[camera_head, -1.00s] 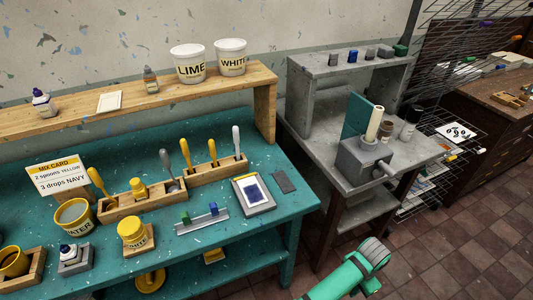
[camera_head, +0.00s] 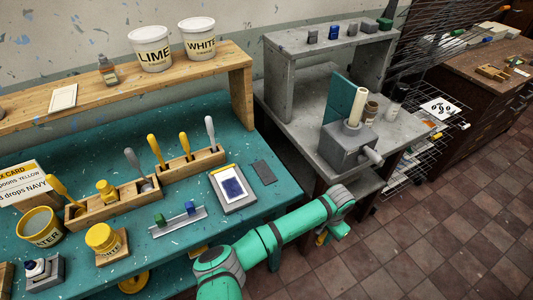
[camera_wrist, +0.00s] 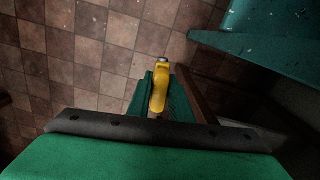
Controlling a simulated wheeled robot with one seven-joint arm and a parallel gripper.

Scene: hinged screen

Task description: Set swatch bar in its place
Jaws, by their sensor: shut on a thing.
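My gripper (camera_wrist: 159,98) is shut on a yellow piece (camera_wrist: 159,88) with a small silvery end, held between its green fingers over the tiled floor. In the head view, my gripper shows small beside the teal bench, with a bit of yellow (camera_head: 320,239) at its tip. I cannot tell whether this piece is the swatch bar. A pale grey rail (camera_head: 177,222) with a green block (camera_head: 160,219) and a blue block (camera_head: 190,208) lies on the bench. Behind it are a framed card with a blue swatch (camera_head: 232,187) and a bare dark grey pad (camera_head: 264,172).
The teal bench (camera_head: 225,229) holds a wooden tool rack (camera_head: 120,207), a yellow pot (camera_head: 103,238) and a yellow water pot (camera_head: 40,227). A grey side table with a cranked grey device (camera_head: 346,148) stands to the right. The tiled floor (camera_head: 440,220) at right is open.

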